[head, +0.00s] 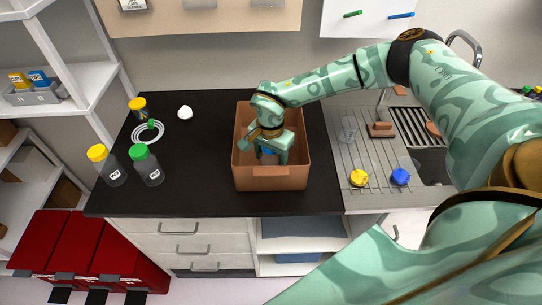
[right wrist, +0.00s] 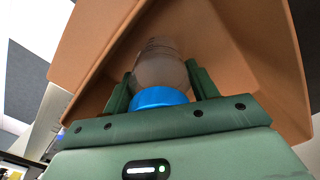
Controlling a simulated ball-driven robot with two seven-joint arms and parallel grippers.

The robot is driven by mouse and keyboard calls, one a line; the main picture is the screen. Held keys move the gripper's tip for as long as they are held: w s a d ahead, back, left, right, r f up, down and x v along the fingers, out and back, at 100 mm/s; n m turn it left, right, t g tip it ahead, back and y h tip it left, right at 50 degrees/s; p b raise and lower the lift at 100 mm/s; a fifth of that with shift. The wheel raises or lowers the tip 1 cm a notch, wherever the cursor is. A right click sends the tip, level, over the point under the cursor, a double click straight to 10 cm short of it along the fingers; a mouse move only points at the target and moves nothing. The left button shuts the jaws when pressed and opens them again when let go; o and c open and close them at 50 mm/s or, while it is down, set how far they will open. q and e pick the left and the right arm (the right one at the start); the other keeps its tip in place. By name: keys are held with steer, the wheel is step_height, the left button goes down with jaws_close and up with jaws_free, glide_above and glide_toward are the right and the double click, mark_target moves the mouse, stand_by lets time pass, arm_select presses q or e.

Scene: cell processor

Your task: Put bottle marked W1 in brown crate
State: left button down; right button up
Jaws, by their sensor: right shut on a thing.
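The brown crate (head: 270,184) stands on the black worktop, open at the top. My right gripper (head: 268,155) is inside the crate's opening, reaching down. It is shut on a bottle with a blue cap (right wrist: 160,97); in the right wrist view its clear body (right wrist: 160,65) lies between the fingers (right wrist: 163,88), within the crate walls (right wrist: 240,60). The bottle's marking is not readable. In the head view only a bit of blue shows below the gripper. I cannot tell whether the bottle touches the crate floor. My left gripper is not in view.
A yellow-capped bottle (head: 107,165) and a green-capped bottle (head: 147,165) stand left of the crate. A drainboard (head: 345,160) with a clear glass (head: 348,130) lies right.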

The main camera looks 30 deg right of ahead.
steer(key=shift+f, duration=0.2)
steer(key=o, duration=1.4)
steer(key=shift+w, duration=0.1)
step_height(320, 180, up, 12)
steer(key=shift+r+p, duration=0.15)
steer(key=shift+p, duration=0.5)
